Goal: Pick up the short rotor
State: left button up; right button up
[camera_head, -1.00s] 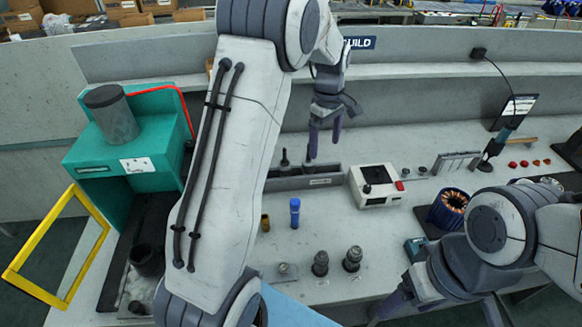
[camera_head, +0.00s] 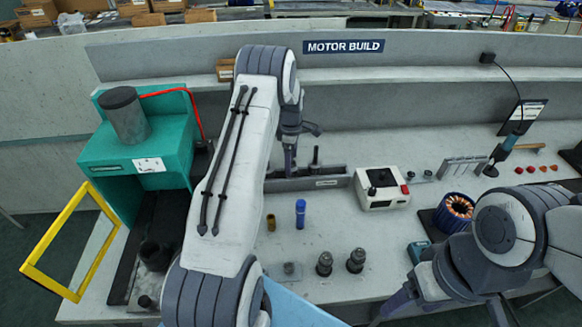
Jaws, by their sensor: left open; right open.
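Two dark, stepped cylindrical parts stand upright side by side at the bench front, a left one (camera_head: 324,263) and a right one (camera_head: 356,260). They look like rotors, but I cannot tell which is the short rotor. My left gripper (camera_head: 290,160) is open, pointing down above the dark rack at the back, well behind these parts. My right gripper (camera_head: 398,303) is low at the front edge, right of the parts. It is open and partly hidden by its own arm.
A dark rack (camera_head: 320,182), a white box (camera_head: 380,190) and a copper-wound stator (camera_head: 458,207) are further back. A green press (camera_head: 130,150) with a yellow frame (camera_head: 72,240) stands left.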

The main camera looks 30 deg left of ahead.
pick_arm(q)
notch_tip(320, 180, down, 2)
jog(key=shift+f, duration=0.1)
grip_shut()
pick_arm(e)
jog(key=shift+r, duration=0.45)
pick_arm(q)
notch_tip(320, 180, up, 9)
jog(key=b, duration=0.2)
jog(key=shift+w+b, duration=0.1)
jog(key=shift+b, duration=0.2)
jog(key=shift+r, duration=0.65)
pick_arm(e)
jog(key=shift+f, duration=1.45)
